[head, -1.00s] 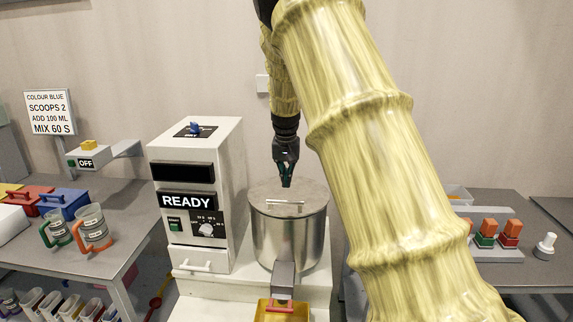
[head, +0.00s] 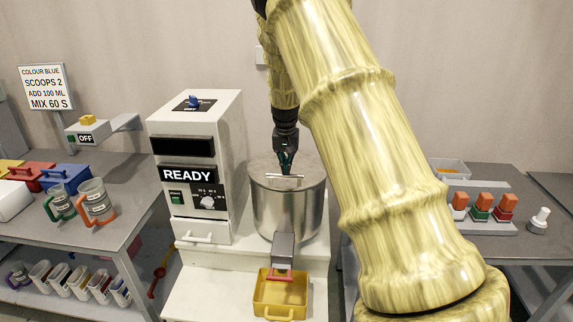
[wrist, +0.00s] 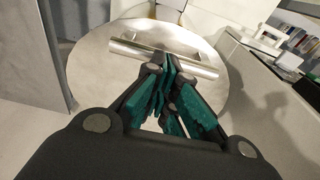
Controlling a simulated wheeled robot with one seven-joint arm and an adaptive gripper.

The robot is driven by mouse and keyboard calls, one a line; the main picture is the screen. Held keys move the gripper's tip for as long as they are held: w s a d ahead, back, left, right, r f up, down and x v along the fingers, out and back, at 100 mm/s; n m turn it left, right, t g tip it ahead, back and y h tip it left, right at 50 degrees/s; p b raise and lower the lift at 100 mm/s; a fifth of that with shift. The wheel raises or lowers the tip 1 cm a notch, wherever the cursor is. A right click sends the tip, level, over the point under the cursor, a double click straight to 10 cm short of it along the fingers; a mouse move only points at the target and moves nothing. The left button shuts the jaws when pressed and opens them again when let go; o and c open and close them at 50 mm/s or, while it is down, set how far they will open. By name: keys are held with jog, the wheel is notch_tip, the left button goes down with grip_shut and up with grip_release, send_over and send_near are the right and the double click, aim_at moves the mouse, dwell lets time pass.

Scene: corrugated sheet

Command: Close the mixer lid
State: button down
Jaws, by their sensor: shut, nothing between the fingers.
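The mixer's metal pot (head: 288,215) stands on the white base beside the white control box (head: 193,150), whose panel reads READY. The round steel lid (head: 310,171) appears flat across the pot's top. A bar handle (head: 282,177) runs along the lid's front part. My gripper (head: 286,170) points down over the lid, just behind the handle in the head view. In the wrist view, my gripper (wrist: 163,75) has its dark, teal-padded fingers together and empty, next to the bar handle (wrist: 190,65). I cannot tell whether the fingertips touch the lid (wrist: 210,95).
A yellow tray (head: 280,295) sits below the spout in front of the pot. The left table (head: 110,220) holds jugs and coloured boxes. The right table (head: 540,180) holds orange-topped blocks. My arm hides much of the space right of the pot.

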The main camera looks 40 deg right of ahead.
jog(key=shift+s+a+f, duration=0.15)
jog(key=shift+f, duration=0.55)
jog(key=shift+r, duration=0.1)
jog(key=shift+r+p, duration=0.45)
jog(key=r+p, duration=0.1)
jog(key=r, duration=0.1)
jog(key=r+p, duration=0.1)
jog(key=shift+s+a+r+p, duration=0.15)
jog(key=shift+s+a+p, duration=0.05)
jog(key=shift+s+p, duration=0.1)
notch_tip(320, 180, up, 10)
jog(key=s+a+b, duration=0.1)
jog(key=b, duration=0.2)
jog(key=shift+s+a+f, duration=0.15)
jog(key=shift+s+f, duration=0.05)
jog(key=shift+f, duration=0.05)
